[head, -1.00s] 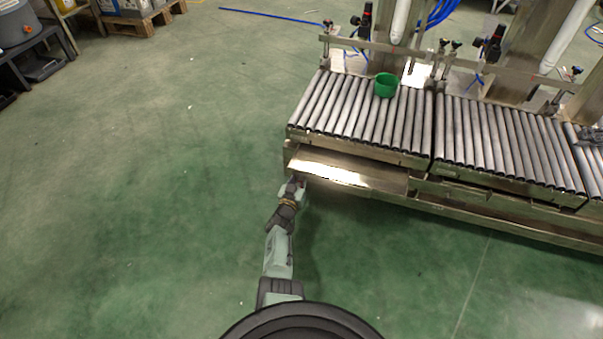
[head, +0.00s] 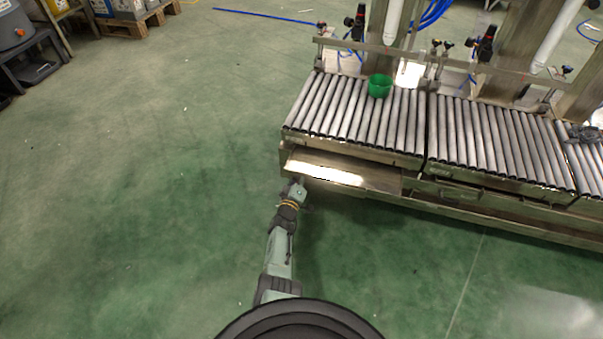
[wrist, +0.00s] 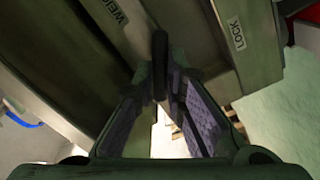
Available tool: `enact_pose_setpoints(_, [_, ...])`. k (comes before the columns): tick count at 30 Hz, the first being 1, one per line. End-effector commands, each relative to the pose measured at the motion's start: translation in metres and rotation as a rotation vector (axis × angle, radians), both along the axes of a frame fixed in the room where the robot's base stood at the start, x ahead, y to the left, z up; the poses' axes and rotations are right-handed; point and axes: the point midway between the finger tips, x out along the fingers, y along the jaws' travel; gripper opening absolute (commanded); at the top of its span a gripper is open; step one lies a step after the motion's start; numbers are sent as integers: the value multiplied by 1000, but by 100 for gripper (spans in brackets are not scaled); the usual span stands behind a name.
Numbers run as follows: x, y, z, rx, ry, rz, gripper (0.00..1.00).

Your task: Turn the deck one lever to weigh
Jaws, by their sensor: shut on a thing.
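The deck one lever (wrist: 160,62) is a dark, rounded bar in the wrist view, standing out from a metal face. My gripper (wrist: 161,85) is shut on it, with a finger pad on each side. A WEIGH label (wrist: 114,10) is at the upper left of the lever and a LOCK label (wrist: 236,34) is at its right. The lever lies between the two labels. In the head view my gripper (head: 298,184) is at the front left of the roller deck (head: 350,108), below its rollers. The lever is too small to make out there.
A green bowl (head: 380,86) sits on the rollers. A second roller deck (head: 490,140) adjoins on the right, with a dark object (head: 583,133) farther right. Green floor (head: 140,190) is clear on the left. A shiny metal ledge (head: 325,174) runs beside my gripper.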

Motion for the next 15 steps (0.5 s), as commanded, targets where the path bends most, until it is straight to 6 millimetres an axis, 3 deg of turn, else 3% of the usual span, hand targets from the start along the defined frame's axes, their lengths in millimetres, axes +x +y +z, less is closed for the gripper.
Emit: enact_pose_setpoints(15, [-1, -3, 6, -260, 84, -1, 0])
